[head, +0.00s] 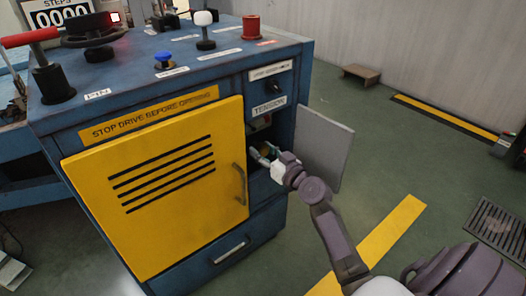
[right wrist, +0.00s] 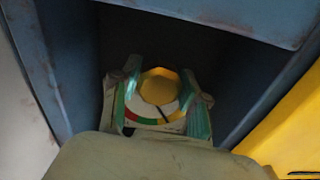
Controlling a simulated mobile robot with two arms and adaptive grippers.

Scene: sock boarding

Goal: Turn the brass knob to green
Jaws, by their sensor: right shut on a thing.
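The brass knob (right wrist: 158,88) sits inside a dark recess in the right wrist view, with a coloured dial (right wrist: 155,113) behind it. Red, white and yellow parts of the dial show below the knob, with a dark line near the lower middle; which colour the knob points to is hard to tell. My right gripper (right wrist: 160,98) has a finger on each side of the knob and is shut on it. In the head view my right gripper (head: 262,155) reaches into the small opening under the TENSION label (head: 268,108). The left gripper is not in view.
A grey door (head: 325,146) stands open to the right of the recess. A yellow louvred door (head: 155,190) with a handle is closed on the left. The blue cabinet (head: 230,262) carries several controls on top. Open floor lies to the right.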

